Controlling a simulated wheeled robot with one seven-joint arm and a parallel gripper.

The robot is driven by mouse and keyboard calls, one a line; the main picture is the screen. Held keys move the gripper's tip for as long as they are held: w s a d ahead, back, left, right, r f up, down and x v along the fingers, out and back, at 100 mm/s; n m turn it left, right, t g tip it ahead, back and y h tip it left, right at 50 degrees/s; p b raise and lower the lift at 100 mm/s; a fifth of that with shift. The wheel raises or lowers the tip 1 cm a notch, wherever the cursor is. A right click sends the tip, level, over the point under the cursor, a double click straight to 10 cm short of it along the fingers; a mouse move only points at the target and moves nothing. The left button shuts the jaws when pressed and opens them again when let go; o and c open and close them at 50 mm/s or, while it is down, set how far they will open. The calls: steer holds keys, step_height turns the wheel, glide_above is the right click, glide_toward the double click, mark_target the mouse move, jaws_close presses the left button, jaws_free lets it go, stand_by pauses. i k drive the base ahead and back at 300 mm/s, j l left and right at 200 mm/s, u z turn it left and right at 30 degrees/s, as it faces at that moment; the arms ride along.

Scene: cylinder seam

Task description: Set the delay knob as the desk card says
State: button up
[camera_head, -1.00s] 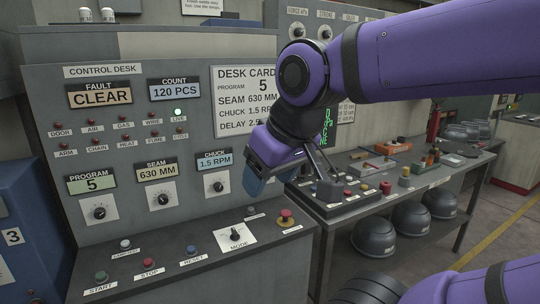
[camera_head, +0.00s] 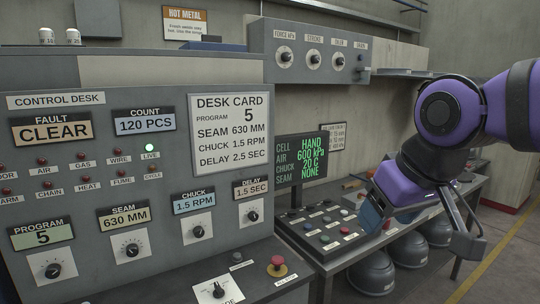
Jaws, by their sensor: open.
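The desk card (camera_head: 230,130) on the control desk (camera_head: 100,180) reads program 5, seam 630 mm, chuck 1.5 rpm, delay 2.5 sec. The delay display (camera_head: 249,189) reads 1.5 SEC. The delay knob (camera_head: 252,216) is a black dial on a white plate below it, at the panel's right end. The other displays read program 5, seam 630 MM and chuck 1.5 RPM. My gripper (camera_head: 388,212) is open and empty, to the right of the delay knob and apart from it, in front of the side bench.
A red emergency button (camera_head: 277,266) and the mode knob (camera_head: 218,290) sit on the desk's ledge below the delay knob. A dark screen (camera_head: 301,158) stands to the right of the panel. Several dark helmet-like domes (camera_head: 372,272) lie under the bench.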

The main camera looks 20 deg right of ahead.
mark_target(254, 216)
steer(key=i+j+z, duration=0.2)
steer(key=z, duration=0.15)
steer(key=i+j+z, duration=0.2)
steer(key=z, duration=0.15)
